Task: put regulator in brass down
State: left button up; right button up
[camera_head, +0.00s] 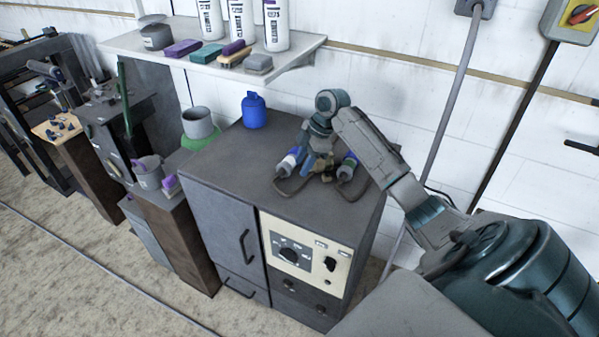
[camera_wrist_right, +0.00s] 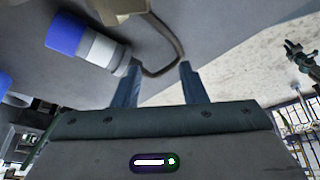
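A small brown, brassy piece (camera_head: 326,168), which looks like the brass regulator, sits on the grey cabinet top (camera_head: 232,165), partly hidden by my right gripper (camera_head: 316,162). On its left is a blue-and-white cylinder (camera_head: 289,161) with a dark hose, and on its right another blue-ended cylinder (camera_head: 347,167). In the right wrist view my fingers (camera_wrist_right: 160,70) are apart, with nothing visible held between them. There a blue-and-white cylinder (camera_wrist_right: 88,43) lies beyond the left finger, with a hose curving past the fingertips. My left gripper is not in view.
A blue bottle (camera_head: 253,110) stands at the cabinet's back, with a grey pot (camera_head: 198,123) to its left. A wall shelf (camera_head: 300,52) above holds white bottles and coloured blocks. The cabinet's front left top is clear.

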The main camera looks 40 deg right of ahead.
jog(key=b+v, duration=0.2)
jog(key=v, duration=0.6)
jog(key=shift+r, duration=0.1)
